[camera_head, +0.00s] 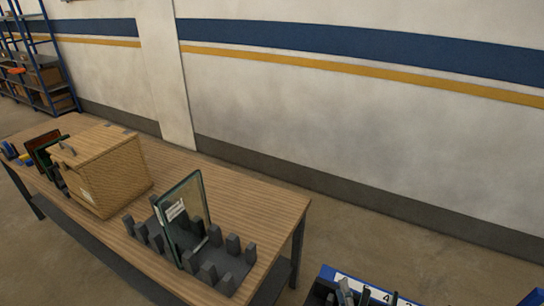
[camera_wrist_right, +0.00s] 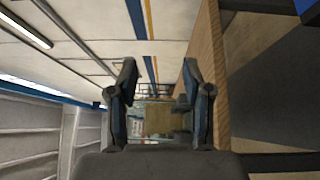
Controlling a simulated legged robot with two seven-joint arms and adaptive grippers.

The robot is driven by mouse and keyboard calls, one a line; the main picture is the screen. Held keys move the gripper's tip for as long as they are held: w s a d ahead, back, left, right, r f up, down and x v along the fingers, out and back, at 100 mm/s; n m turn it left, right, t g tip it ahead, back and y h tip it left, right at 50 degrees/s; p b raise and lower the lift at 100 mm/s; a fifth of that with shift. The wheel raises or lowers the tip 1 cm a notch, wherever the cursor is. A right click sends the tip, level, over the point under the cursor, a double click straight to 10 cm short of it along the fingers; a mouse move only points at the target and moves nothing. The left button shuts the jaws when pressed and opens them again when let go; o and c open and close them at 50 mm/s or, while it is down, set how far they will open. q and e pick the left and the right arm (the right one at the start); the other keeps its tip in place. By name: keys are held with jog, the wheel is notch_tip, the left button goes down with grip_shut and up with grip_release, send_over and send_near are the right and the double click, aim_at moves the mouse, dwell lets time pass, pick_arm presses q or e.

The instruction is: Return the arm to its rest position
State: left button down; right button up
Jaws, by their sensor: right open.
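My right gripper (camera_wrist_right: 159,80) shows in the right wrist view with its two dark fingers spread apart and nothing between them. The tabletop (camera_wrist_right: 205,50) runs along the right of that view, which is turned on its side. I cannot clearly make out the right gripper in the head view. My left gripper is in neither view.
In the head view a wooden table (camera_head: 262,198) carries a wooden box (camera_head: 112,172) and a glass plate (camera_head: 190,215) upright in a dark slotted rack (camera_head: 233,268). A blue numbered bin (camera_head: 330,272) stands at the bottom. Blue shelving (camera_head: 58,88) stands far left.

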jog(key=s+d+f+m+g+h, duration=0.35)
jog(key=s+f+m+g, duration=0.55)
jog(key=s+f+m, duration=0.4)
jog(key=s+a+f+m+g+y, duration=0.25)
jog(key=s+f+m+g, duration=0.35)
jog(key=s, duration=0.8)
notch_tip(320, 180, down, 18)
jog(key=w+n+g, duration=0.1)
jog(key=w+n, duration=0.1)
jog(key=s+f, duration=0.3)
jog(key=f, duration=0.4)
jog(key=s+f+g, duration=0.1)
jog(key=s+f, duration=0.3)
jog(key=f, duration=0.4)
jog(key=shift+s+f, duration=0.15)
jog(key=shift+f, duration=0.05)
